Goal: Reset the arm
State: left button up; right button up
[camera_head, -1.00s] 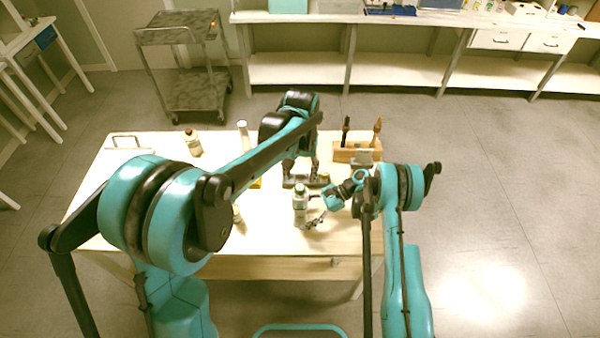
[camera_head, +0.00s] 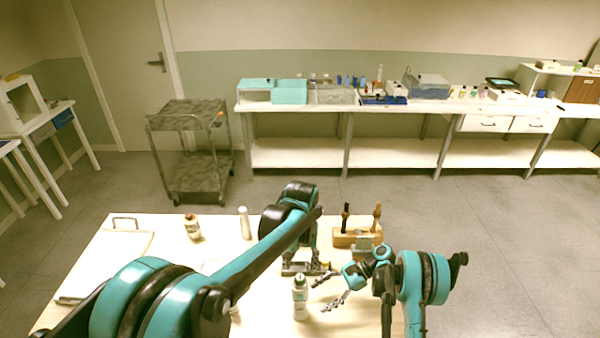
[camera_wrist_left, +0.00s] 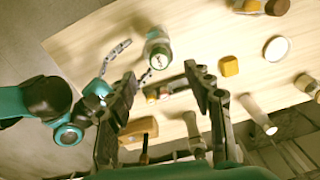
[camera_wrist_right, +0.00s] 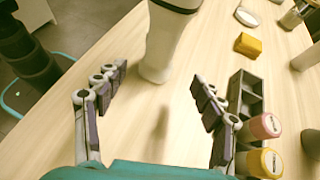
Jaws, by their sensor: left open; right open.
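A white bottle (camera_head: 300,300) with a pale cap stands upright near the table's front. It also shows in the left wrist view (camera_wrist_left: 158,52) and the right wrist view (camera_wrist_right: 165,42). My right gripper (camera_head: 325,292) is open and empty to the right of the bottle, apart from it. Its spread fingers show in the right wrist view (camera_wrist_right: 157,85), with the bottle beyond them. My left gripper (camera_wrist_left: 160,80) is open and empty, pointing down above the table behind the bottle.
A grey rack (camera_wrist_right: 247,95) holds bottles with pink and yellow caps. A wooden tool holder (camera_head: 345,241) stands at the table's back right. A brown-capped bottle (camera_head: 192,229) and a white cylinder (camera_head: 244,223) stand at the back left. A yellow block (camera_wrist_left: 229,66) lies on the table.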

jog(key=shift+r, duration=0.15)
